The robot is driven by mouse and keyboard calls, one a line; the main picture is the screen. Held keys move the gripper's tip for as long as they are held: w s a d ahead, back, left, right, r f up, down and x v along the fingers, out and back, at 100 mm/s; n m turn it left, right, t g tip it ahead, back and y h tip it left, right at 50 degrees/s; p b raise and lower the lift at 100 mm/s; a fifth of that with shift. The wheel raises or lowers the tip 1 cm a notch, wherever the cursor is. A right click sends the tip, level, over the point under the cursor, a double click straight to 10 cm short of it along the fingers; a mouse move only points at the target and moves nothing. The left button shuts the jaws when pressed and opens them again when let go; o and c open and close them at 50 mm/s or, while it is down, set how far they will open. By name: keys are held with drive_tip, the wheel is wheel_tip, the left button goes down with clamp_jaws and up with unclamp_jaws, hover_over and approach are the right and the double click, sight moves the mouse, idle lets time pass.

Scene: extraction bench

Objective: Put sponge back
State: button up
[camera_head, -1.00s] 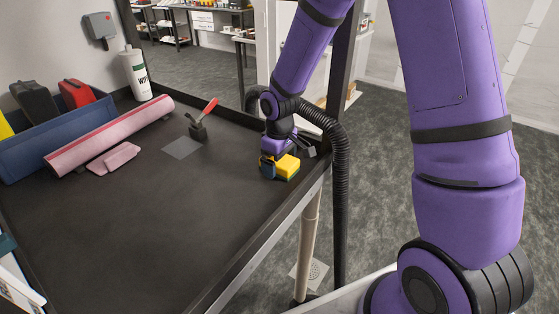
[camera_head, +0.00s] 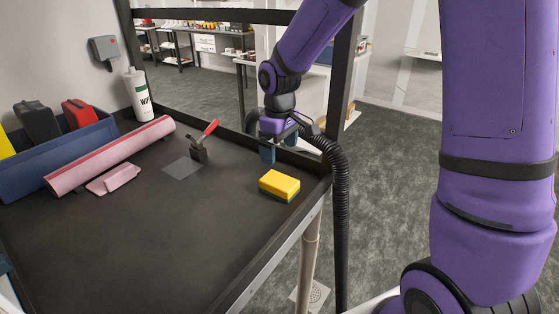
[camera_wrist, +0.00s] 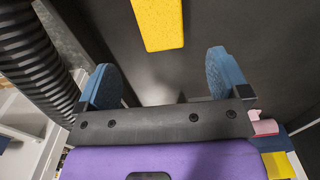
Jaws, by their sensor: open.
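The sponge (camera_head: 280,184), yellow on top with a green underside, lies flat on the dark bench top near its right edge. It also shows at the top of the wrist view (camera_wrist: 159,22), cut off by the frame edge. My gripper (camera_head: 282,150) is open and empty, raised above the bench behind the sponge and apart from it. In the wrist view its blue fingers (camera_wrist: 164,80) are spread wide, with only bare bench between them.
A black ribbed hose (camera_head: 340,210) runs down the bench's right side, close to my gripper. A red-handled clamp (camera_head: 200,152) stands mid-bench. A pink roll (camera_head: 110,157), pink pad (camera_head: 113,179), blue bin (camera_head: 50,168) and white bottle (camera_head: 139,96) are at left. The front bench is clear.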

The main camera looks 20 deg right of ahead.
drive_tip(key=s+d+r+m+t, duration=0.3)
drive_tip(key=s+d+r, duration=0.1)
drive_tip(key=s+r, duration=0.9)
drive_tip(key=s+d+r+m+t, duration=0.2)
drive_tip(key=s+r, duration=0.3)
drive_tip(key=s, duration=0.8)
drive_tip(key=shift+d+r+m, duration=0.2)
drive_tip(key=shift+d+m, duration=0.25)
drive_tip(key=shift+m, duration=0.45)
